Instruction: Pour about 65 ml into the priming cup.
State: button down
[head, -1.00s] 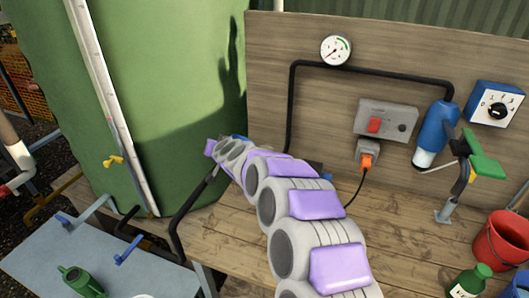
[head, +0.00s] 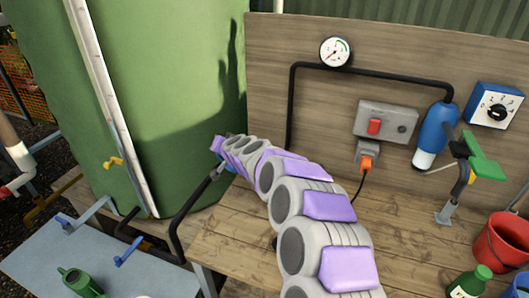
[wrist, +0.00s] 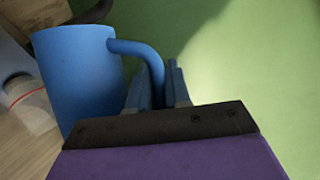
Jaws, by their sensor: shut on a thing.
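In the wrist view my gripper (wrist: 168,85) is shut on the curved handle of a blue jug (wrist: 75,75). The jug hangs at the left of the jaws, and its inside is hidden from me. A pale rounded thing (wrist: 18,95) with a thin red line lies beyond the jug at the left edge; it may be the priming cup, but I cannot tell. In the head view my arm hides most of my gripper and the jug; only a small bit of blue shows at the arm's far end, in front of the green tank.
The green tank (head: 165,90) stands close behind my gripper. The wooden bench (head: 235,225) carries a red bucket (head: 500,240) and a green bottle (head: 468,283) at the right. A blue pump (head: 437,130) hangs on the board.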

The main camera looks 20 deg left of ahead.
jog(key=shift+w+d+r+m+g, duration=0.3)
jog(key=shift+w+d+r+m, duration=0.05)
jog(key=shift+d+r+m, duration=0.1)
dwell(0.5)
jog(key=shift+w+d+r+y, duration=0.1)
jog(key=shift+w+d+y, duration=0.15)
jog(key=shift+y, duration=0.15)
dwell(0.4)
jog(key=shift+w+d+r+m+g+y, duration=0.15)
jog(key=shift+d+r+m+y, duration=0.05)
jog(key=shift+r+m, duration=0.2)
jog(key=shift+w+d+r+m+g+y, duration=0.15)
jog(key=shift+r+m+y, duration=0.1)
jog(key=shift+r, duration=0.25)
dwell(1.5)
jog(key=shift+s+a+f+n+t+h, duration=0.2)
jog(key=shift+s+a+f+n+h, duration=0.2)
jog(key=shift+f, duration=0.25)
jog(key=shift+s+a+f+n+t+h, duration=0.25)
jog(key=shift+s+a+f+n, duration=0.15)
jog(key=shift+f+n, duration=0.15)
jog(key=s+a+f+n+h, duration=0.1)
jog(key=s+a+f+n+t+p, duration=0.1)
jog(key=a, duration=0.1)
jog(key=shift+s+a+n+t+h, duration=0.1)
jog(key=shift+n+t+h, duration=0.15)
jog(key=shift+h, duration=0.15)
dwell(0.9)
